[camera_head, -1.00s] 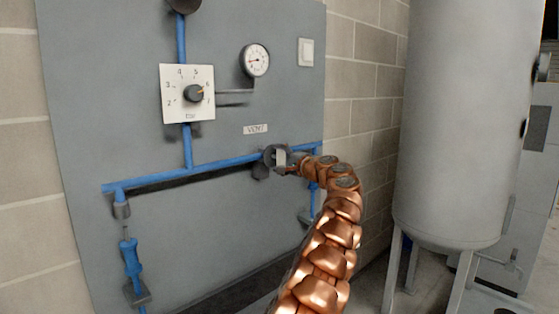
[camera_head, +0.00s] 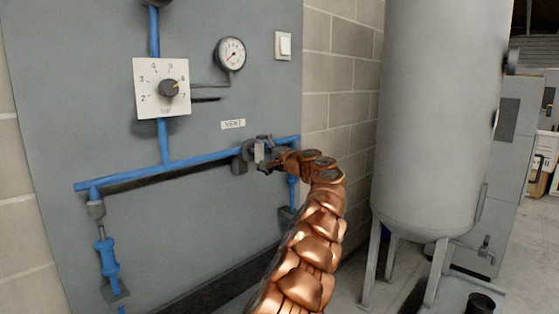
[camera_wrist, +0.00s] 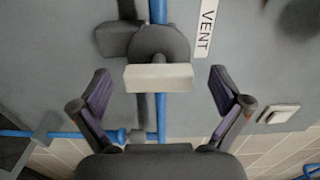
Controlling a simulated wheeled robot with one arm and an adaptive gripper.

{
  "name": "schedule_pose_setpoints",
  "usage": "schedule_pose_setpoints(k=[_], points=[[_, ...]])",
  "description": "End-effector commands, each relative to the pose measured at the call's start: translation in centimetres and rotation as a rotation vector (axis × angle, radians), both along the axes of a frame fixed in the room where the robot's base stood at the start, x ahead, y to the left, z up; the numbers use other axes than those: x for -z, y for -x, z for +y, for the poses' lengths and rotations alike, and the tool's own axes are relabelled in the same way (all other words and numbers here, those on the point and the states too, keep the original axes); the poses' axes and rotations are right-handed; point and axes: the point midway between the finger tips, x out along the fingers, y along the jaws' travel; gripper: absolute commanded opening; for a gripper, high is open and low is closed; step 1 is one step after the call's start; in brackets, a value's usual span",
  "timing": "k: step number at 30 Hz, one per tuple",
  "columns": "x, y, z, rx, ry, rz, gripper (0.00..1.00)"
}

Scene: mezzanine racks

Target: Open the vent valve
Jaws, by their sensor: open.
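The vent valve sits on the blue pipe below the VENT label (camera_head: 233,124). In the wrist view its pale grey bar handle (camera_wrist: 158,77) stands out from a dark round body (camera_wrist: 160,45) and lies across the blue pipe. My gripper (camera_head: 268,152) is at the valve in the head view, at the end of my copper-coloured arm. In the wrist view my gripper (camera_wrist: 158,88) is open, with one finger on each side of the handle and a gap at both ends. The gripper partly hides the valve in the head view.
A dial plate (camera_head: 161,87) and a round gauge (camera_head: 230,54) are on the grey panel above the pipe. A light switch (camera_head: 285,45) is on the panel's right. A large grey tank (camera_head: 430,120) on legs stands to the right.

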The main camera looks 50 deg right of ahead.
Motion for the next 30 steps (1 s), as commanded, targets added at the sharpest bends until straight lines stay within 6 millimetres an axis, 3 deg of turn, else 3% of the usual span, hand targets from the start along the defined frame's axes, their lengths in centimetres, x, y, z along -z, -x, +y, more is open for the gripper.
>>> schedule_pose_setpoints(k=[30], points=[[0.1, 7.1, 0.1, 0.0, -0.004, 0.0, 1.0]])
